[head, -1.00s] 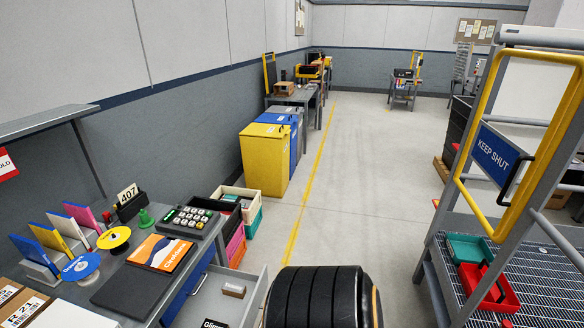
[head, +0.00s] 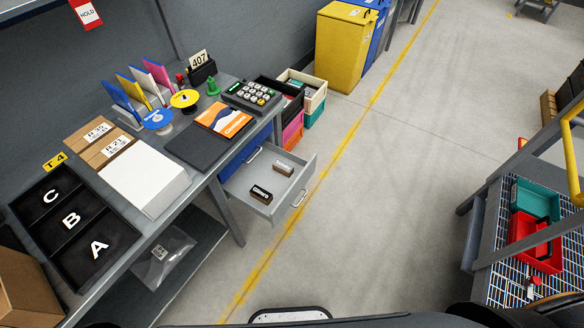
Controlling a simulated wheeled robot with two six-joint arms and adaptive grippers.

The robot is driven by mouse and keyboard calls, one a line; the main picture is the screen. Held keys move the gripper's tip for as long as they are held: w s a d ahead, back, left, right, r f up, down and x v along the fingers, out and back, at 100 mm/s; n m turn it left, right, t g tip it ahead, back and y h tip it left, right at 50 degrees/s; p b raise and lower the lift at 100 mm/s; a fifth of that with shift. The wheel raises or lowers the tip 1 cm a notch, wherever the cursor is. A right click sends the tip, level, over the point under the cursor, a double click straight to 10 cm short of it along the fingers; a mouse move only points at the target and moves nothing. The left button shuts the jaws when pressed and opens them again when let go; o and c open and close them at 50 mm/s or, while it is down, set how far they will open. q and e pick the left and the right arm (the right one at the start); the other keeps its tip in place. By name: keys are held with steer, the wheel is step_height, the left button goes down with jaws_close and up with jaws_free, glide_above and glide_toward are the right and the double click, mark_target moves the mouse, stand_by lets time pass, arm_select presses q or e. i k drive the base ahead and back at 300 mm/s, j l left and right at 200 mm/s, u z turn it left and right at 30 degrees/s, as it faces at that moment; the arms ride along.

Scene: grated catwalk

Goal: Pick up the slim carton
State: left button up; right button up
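Several boxes could be the slim carton, and I cannot tell which one is meant. A flat orange, white and blue carton (head: 223,120) lies on the workbench at the back end of a dark pad (head: 197,148). In the open drawer (head: 264,208) lie a small black carton (head: 261,194) with white lettering and a small brown carton (head: 283,168) behind it. They lie apart from each other. Neither of my grippers shows in the head view.
On the workbench are a keypad (head: 252,95), a white stack (head: 145,178), brown labelled boxes (head: 99,142) and a black tray (head: 75,225) lettered A, B, C. The drawer juts into the aisle. Bare floor (head: 370,210) lies to its right. A railed grated platform (head: 510,285) stands at right.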

mark_target(279, 166)
steer(key=i+l+u, duration=0.1)
steer(key=u, duration=0.75)
steer(key=i+l+u, duration=0.15)
steer(key=l+u, duration=0.15)
steer(key=l, duration=0.25)
steer(key=i+l+u, duration=0.15)
steer(key=l+u, duration=0.15)
steer(key=l, duration=0.3)
steer(key=l+u, duration=0.3)
steer(key=l, duration=0.85)
steer(key=i, duration=0.05)
